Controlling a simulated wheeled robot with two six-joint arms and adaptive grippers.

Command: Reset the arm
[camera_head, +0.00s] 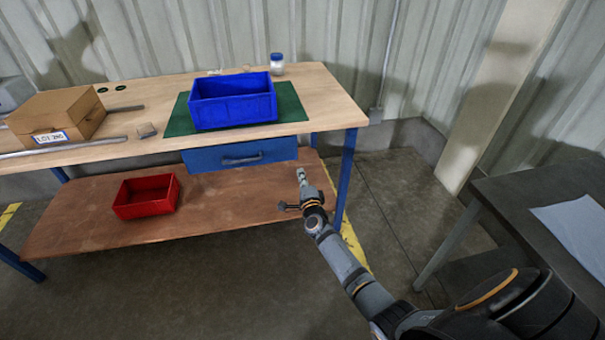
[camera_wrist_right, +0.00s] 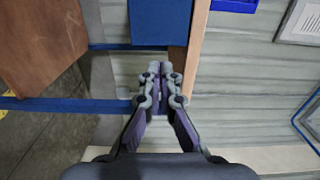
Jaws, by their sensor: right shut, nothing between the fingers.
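My right gripper (camera_head: 301,177) is shut and empty in the head view, in front of the workbench near the right end of the blue drawer (camera_head: 240,154). In the right wrist view its fingertips (camera_wrist_right: 159,70) are together with nothing between them. My right arm comes in from the lower right. My left gripper is not in view.
The wooden workbench (camera_head: 330,98) holds a blue bin (camera_head: 232,112) on a green mat (camera_head: 292,108), a white jar with a blue lid (camera_head: 277,66), a cardboard box (camera_head: 55,108) and metal rods. A red bin (camera_head: 146,208) sits on the lower shelf (camera_head: 90,225). A dark table (camera_head: 520,190) stands at right.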

